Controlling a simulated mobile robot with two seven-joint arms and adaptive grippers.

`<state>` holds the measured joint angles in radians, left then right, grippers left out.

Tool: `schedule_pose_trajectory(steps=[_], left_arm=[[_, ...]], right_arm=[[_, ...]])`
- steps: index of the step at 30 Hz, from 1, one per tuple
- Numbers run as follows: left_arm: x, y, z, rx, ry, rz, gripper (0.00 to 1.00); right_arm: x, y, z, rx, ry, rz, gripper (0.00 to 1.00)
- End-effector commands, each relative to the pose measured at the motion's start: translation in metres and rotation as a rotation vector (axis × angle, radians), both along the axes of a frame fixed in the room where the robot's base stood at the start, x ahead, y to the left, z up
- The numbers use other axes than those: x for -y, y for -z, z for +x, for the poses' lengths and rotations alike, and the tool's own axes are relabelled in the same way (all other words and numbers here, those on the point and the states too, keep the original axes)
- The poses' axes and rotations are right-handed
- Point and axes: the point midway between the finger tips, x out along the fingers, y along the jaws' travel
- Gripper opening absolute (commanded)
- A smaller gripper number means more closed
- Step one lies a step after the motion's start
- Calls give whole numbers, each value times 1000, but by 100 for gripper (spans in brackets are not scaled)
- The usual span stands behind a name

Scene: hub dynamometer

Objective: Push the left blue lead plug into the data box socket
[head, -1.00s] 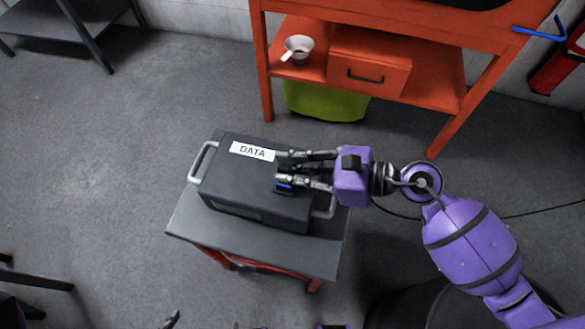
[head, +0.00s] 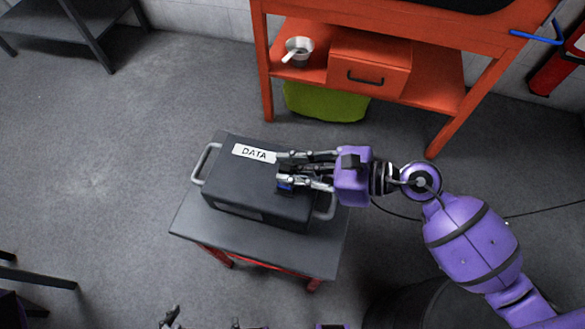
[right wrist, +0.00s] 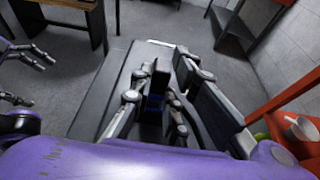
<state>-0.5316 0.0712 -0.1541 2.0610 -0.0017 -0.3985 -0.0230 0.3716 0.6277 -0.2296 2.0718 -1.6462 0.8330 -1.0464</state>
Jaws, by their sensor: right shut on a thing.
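The data box (head: 240,182) is a dark case with a white DATA label, lying on a small grey-topped cart. My right gripper (head: 284,170) reaches in from the right, over the right part of the box. It is shut on the blue lead plug (head: 285,184), a dark piece with a blue band. The plug also shows in the right wrist view (right wrist: 155,102), standing between the fingers close to the box top. The socket is hidden, so I cannot tell how deep the plug sits. My left gripper (right wrist: 40,82) is apart from the box, open and empty.
The cart top (head: 265,258) has a bare strip in front of the box. Metal handles (head: 203,163) stick out at the box ends. A black cable runs right from behind my right gripper.

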Motion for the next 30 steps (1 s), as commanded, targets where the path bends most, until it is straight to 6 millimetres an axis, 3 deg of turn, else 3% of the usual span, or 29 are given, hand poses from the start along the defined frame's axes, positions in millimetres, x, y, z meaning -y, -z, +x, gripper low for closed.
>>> schedule_pose_trajectory(steps=[9, 10, 14, 24, 30], left_arm=[[0, -3, 2, 4, 0, 0, 100], [0, -3, 2, 4, 0, 0, 100], [0, -3, 3, 5, 0, 0, 100], [1, -2, 2, 3, 0, -2, 100], [1, -2, 2, 4, 1, -1, 100]], right_arm=[[0, -6, 2, 6, 2, 4, 0], [0, -7, 2, 7, 3, 5, 19], [-1, -7, 2, 8, 2, 5, 36], [1, -8, 2, 8, 3, 5, 37], [25, -15, -6, 7, 4, 3, 37]])
